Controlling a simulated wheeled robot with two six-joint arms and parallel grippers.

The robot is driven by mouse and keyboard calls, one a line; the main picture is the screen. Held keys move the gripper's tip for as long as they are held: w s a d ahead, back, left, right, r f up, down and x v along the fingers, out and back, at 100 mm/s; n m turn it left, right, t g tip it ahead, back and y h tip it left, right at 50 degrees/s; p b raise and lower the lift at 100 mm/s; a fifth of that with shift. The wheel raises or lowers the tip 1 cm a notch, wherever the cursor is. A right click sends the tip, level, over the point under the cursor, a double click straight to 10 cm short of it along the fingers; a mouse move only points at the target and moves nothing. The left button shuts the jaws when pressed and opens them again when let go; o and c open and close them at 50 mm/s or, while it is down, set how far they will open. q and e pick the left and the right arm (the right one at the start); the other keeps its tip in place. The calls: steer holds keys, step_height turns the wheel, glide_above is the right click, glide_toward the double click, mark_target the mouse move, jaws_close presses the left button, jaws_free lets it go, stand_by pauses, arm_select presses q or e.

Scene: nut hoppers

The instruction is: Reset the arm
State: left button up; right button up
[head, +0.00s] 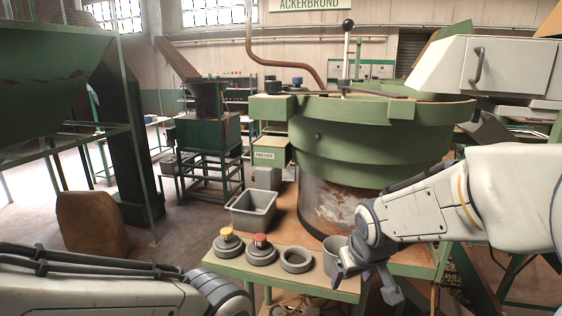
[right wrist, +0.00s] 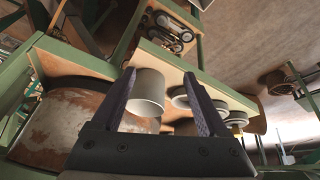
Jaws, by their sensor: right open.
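My right arm comes in from the right in the head view. Its gripper (head: 368,284) is over the front edge of the green bench, with its jaws apart and pointing down. In the right wrist view the jaws (right wrist: 158,78) are open, and a grey cup (right wrist: 148,90) shows in the gap beyond them; I cannot tell that they touch it. The cup (head: 332,252) stands on the bench in the head view, partly hidden by the gripper. My left arm lies at the lower left, with its gripper out of view.
A large green round hopper (head: 375,135) stands close behind. Open floor lies to the left.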

steer(key=s+d+f+m+g, duration=0.2)
steer(key=s+d+f, duration=0.2)
steer(key=s+f, duration=0.5)
steer(key=s+a+f+n+g+y+b, duration=0.1)
steer(key=s+a+f+n+g+b, duration=0.2)
steer(key=s+a+f+n+b, duration=0.4)
steer(key=s+a+f+b, duration=0.7)
steer(key=s+f+b, duration=0.1)
steer(key=b, duration=0.7)
steer(key=shift+a+f, duration=0.15)
steer(key=shift+f, duration=0.1)
steer(key=shift+w, duration=0.1)
